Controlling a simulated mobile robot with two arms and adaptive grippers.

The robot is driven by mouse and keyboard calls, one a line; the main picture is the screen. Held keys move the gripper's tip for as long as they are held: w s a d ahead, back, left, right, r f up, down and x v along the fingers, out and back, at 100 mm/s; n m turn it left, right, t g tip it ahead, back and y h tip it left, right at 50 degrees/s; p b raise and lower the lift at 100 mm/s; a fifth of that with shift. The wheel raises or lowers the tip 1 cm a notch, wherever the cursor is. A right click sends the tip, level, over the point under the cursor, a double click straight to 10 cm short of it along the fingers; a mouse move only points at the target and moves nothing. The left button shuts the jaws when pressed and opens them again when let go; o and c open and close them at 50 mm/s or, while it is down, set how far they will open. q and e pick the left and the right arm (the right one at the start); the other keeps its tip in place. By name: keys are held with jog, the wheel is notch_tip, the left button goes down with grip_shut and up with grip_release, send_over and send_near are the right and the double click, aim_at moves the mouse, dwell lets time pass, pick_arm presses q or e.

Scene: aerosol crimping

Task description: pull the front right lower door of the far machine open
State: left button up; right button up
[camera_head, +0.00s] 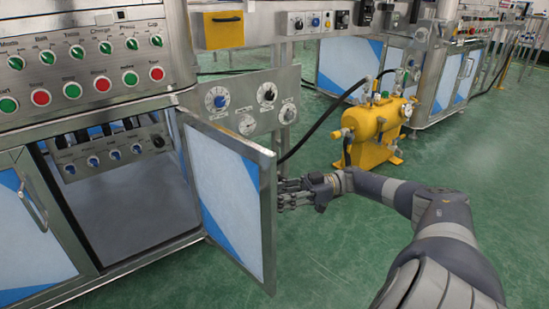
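The near machine's lower right door (235,195), a white and blue panel in a steel frame, stands swung open towards the right. Behind it the cabinet (130,205) shows an empty floor and a small row of knobs. My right gripper (283,194) is just to the right of the door's free edge, on its outer side. Its fingers look spread apart with a gap between them. The tips come close to the door edge, and I cannot tell whether they touch it. My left gripper is not in view.
A yellow tank unit (375,130) with a black hose stands on the green floor behind my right arm. Gauge panels (245,103) stand behind the door. More machines (455,75) line the back. The floor at right (490,160) is clear.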

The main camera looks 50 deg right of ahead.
jog(key=shift+w+r, duration=0.15)
jog(key=shift+d, duration=0.15)
jog(key=v, duration=0.7)
jog(key=shift+d, duration=0.1)
jog(key=shift+s, duration=0.25)
dwell(0.5)
